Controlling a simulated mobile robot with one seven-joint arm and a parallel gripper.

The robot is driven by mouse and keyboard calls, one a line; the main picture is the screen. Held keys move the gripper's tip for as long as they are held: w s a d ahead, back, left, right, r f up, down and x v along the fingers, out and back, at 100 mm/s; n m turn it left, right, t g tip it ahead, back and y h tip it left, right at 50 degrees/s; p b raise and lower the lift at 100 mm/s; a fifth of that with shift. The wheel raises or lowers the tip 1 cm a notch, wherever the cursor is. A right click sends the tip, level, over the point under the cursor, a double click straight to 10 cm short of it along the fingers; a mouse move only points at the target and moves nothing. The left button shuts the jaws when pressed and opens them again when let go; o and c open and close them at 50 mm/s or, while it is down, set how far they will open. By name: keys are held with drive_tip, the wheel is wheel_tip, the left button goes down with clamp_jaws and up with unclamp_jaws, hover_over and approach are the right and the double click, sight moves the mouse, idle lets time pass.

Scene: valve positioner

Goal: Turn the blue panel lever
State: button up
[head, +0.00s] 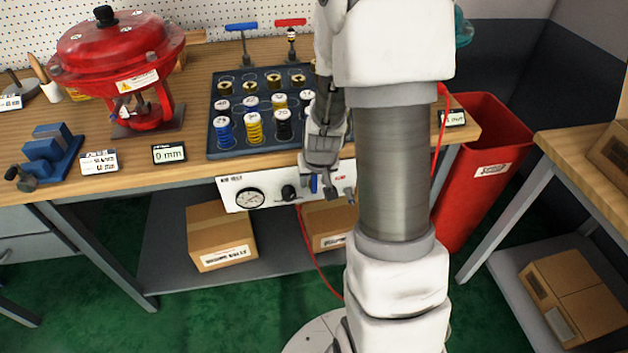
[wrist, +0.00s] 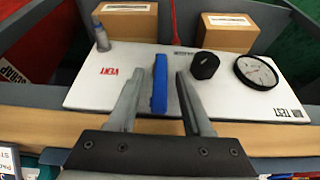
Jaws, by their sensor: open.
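The blue lever (head: 313,184) is on the white front panel (head: 232,190) below the bench edge, between a black knob and the red VENT label. In the wrist view the blue lever (wrist: 160,84) stands lengthwise between my two fingers. My gripper (head: 318,187) is open at the panel, with one finger on each side of the lever. It also shows in the wrist view (wrist: 161,76). Gaps show on both sides; the right one looks slightly wider. I cannot tell how deep the fingers reach around the lever.
A black knob (wrist: 204,65) and a round gauge (wrist: 256,72) sit beside the lever. A grey fitting (wrist: 103,38) is by the VENT end. Above is the bench with a dark tray (head: 213,140) of springs. A red hose (head: 312,250) hangs below.

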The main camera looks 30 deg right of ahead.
clamp_jaws()
idle(1.4)
